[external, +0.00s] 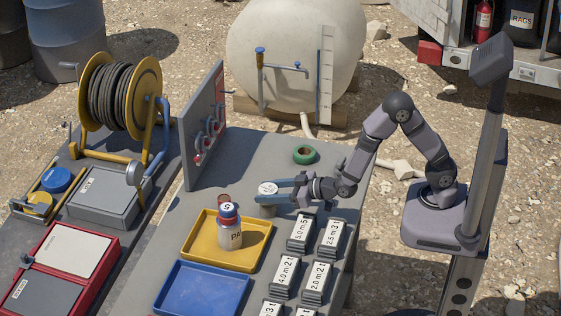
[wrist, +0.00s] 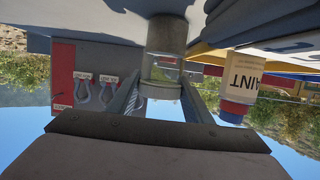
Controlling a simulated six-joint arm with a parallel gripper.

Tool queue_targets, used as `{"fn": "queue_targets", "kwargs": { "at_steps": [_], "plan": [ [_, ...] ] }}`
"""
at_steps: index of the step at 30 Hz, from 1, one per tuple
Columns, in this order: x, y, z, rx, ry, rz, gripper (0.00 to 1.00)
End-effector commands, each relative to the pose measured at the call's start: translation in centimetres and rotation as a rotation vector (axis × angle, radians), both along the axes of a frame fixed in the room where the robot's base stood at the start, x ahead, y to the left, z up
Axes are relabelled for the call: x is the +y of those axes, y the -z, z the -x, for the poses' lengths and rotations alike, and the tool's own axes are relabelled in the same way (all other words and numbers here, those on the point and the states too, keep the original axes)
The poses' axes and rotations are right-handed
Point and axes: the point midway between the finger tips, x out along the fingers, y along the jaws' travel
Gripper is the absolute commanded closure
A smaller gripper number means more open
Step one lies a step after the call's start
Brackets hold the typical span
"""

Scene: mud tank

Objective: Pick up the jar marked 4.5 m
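A clear jar with a pale round top (external: 267,188) stands upright at the back middle of the grey table. The mark on its top is too small to read, so I cannot confirm 4.5 m. My gripper (external: 272,192) reaches in from the right with one finger on each side of the jar. In the wrist view the jar (wrist: 163,68) shows as clear glass with a grey end, between the two fingertips (wrist: 161,92). The fingers are spread around it and very close to its sides. I cannot tell whether they press on it. No lift off the table is visible.
A paint bottle (external: 230,230) stands in the yellow tray (external: 197,258), close to the jar. A blue tray (external: 172,303) lies in front. Several labelled dark blocks (external: 301,232) stand at the right. Green tape (external: 305,154) lies behind; an upright panel (external: 202,125) stands left.

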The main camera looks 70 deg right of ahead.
Motion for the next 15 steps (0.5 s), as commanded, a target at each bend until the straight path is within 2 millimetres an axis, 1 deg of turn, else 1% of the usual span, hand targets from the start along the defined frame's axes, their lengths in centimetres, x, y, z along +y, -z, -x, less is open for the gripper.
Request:
{"fn": "queue_targets", "kwargs": {
  "at_steps": [1,2,3,11,15],
  "plan": [
    [0.0,0.0,0.0,0.000,0.000,-0.001,0.85],
    [0.0,0.0,0.0,0.000,0.000,-0.001,0.92],
    [0.0,-0.2,-0.1,-0.005,0.001,-0.002,0.93],
    [0.0,-0.4,-0.1,-0.006,0.001,-0.002,0.93],
    [0.0,-1.4,-0.1,-0.008,0.002,-0.004,0.93]
  ]
}}
